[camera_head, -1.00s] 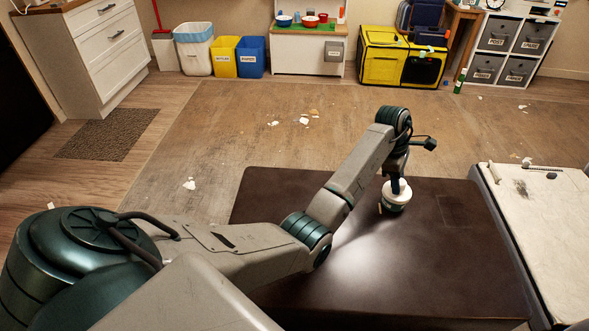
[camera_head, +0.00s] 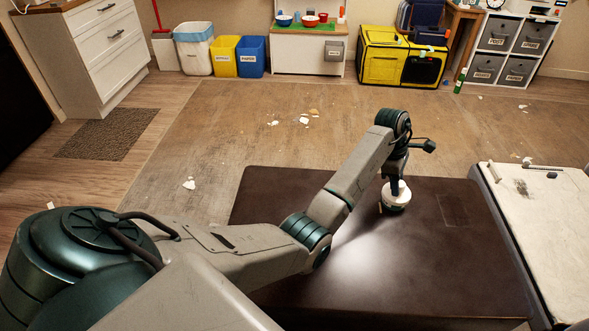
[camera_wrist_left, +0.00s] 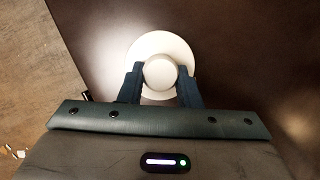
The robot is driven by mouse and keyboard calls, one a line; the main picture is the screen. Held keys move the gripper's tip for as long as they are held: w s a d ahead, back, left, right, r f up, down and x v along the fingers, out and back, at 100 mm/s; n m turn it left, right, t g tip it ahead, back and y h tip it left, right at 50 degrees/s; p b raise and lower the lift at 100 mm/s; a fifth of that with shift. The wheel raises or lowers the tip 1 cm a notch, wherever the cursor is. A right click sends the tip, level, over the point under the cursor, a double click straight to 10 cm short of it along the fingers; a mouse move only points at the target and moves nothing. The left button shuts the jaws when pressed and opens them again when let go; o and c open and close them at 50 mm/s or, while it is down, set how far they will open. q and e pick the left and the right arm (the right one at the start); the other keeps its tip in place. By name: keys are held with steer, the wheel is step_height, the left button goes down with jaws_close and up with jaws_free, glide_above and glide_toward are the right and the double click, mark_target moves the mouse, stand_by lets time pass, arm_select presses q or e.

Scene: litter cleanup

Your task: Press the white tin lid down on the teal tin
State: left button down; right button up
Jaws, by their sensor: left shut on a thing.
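The white tin lid (camera_head: 403,196) sits at the top of the teal tin (camera_head: 395,209) on the dark brown table (camera_head: 420,260). Only a narrow teal band of the tin shows below the lid. I cannot tell whether the lid is fully seated. My left gripper (camera_head: 396,188) points down over it. In the left wrist view, the fingers (camera_wrist_left: 160,68) are shut on the round knob (camera_wrist_left: 160,73) of the lid, with the white disc (camera_wrist_left: 160,42) around it. The lid hides the tin there. My right gripper is not in view.
The tabletop around the tin is clear. A pale-topped surface (camera_head: 545,220) with small bits stands at the right. White scraps (camera_head: 304,121) lie on the floor beyond.

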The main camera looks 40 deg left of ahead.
arm_select(q)
steer(key=shift+f, duration=0.35)
steer(key=c, duration=1)
jaws_free()
steer(key=shift+c, duration=1.3)
steer(key=shift+r, duration=0.1)
steer(key=shift+r, duration=0.1)
steer(key=shift+r+p, duration=0.85)
steer(key=shift+r, duration=0.05)
steer(key=shift+r+p, duration=2.05)
steer(key=shift+r, duration=0.5)
